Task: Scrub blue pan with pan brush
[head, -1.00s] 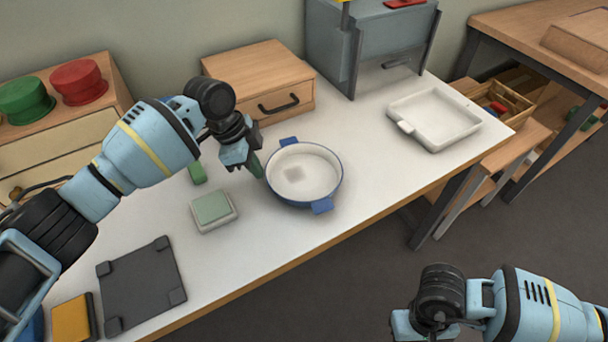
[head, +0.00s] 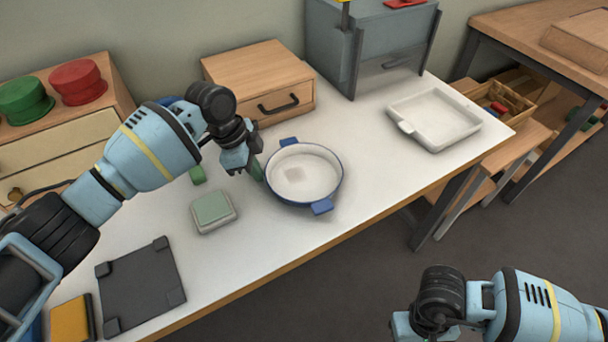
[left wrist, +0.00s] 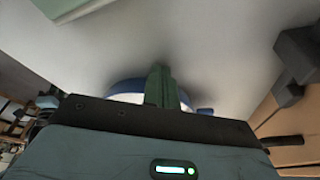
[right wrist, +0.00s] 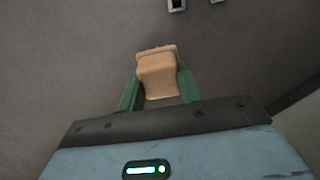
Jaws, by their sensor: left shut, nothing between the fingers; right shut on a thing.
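The blue pan (head: 331,196) stands on the white table, with blue handles at its back and front and a pale inside. A grey-brown patch (head: 293,174) shows on its floor. My left gripper (head: 257,168) is shut and empty, fingers down close beside the pan's left rim; I cannot tell whether they touch. In the left wrist view its green fingers (left wrist: 161,86) are together in front of the pan (left wrist: 126,87). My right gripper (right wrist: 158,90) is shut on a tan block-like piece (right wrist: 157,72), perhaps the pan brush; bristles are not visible. It is off the table, above the floor.
A pale green-topped box (head: 213,211) and a small green block (head: 197,175) lie left of the pan. A white tray (head: 436,118) is at the right, a wooden drawer box (head: 259,80) behind. The table's front edge (head: 350,228) runs between the pan and my right arm.

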